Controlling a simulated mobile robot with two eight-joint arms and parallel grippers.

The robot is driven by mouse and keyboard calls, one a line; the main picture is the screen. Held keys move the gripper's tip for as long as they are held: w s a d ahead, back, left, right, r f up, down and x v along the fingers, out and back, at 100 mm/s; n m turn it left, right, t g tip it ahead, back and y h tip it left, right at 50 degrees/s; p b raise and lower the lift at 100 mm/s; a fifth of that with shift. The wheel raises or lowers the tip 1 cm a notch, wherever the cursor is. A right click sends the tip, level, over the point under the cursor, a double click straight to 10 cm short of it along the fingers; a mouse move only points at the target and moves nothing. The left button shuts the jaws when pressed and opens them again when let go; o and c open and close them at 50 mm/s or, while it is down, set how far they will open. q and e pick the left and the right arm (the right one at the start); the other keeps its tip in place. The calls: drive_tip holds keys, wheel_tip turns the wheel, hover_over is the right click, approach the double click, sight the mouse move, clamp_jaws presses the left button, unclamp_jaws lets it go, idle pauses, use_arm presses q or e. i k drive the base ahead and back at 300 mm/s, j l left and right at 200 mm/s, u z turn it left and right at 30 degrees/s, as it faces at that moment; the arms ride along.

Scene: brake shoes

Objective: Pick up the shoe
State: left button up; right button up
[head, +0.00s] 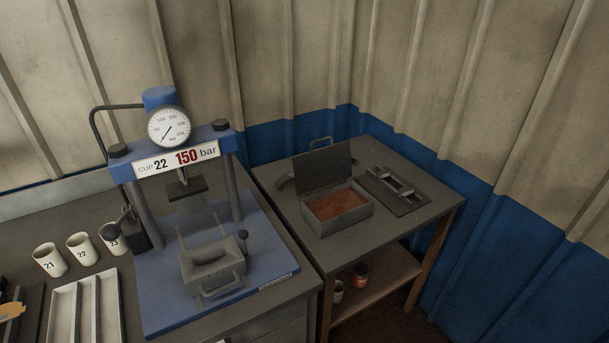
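Neither of my grippers is in view.
A blue press (262,250) with a gauge (168,127) and a grey mould (211,266) stands on the left bench. Numbered cups (80,249) and a slotted tray (84,312) are beside it. The open box (345,222) holds reddish-brown material. A black plate (421,197) lies right of it.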

sight(284, 179)
drive_tip(key=k+j, duration=0.15)
drive_tip(key=u, duration=0.85)
drive_tip(key=i+l+u, duration=0.1)
drive_tip(key=l+u, duration=0.75)
drive_tip(key=u, duration=0.15)
drive_tip(key=l+u, duration=0.2)
drive_tip(key=l, duration=0.35)
drive_tip(key=k+l+u, duration=0.15)
drive_tip(key=l, duration=0.35)
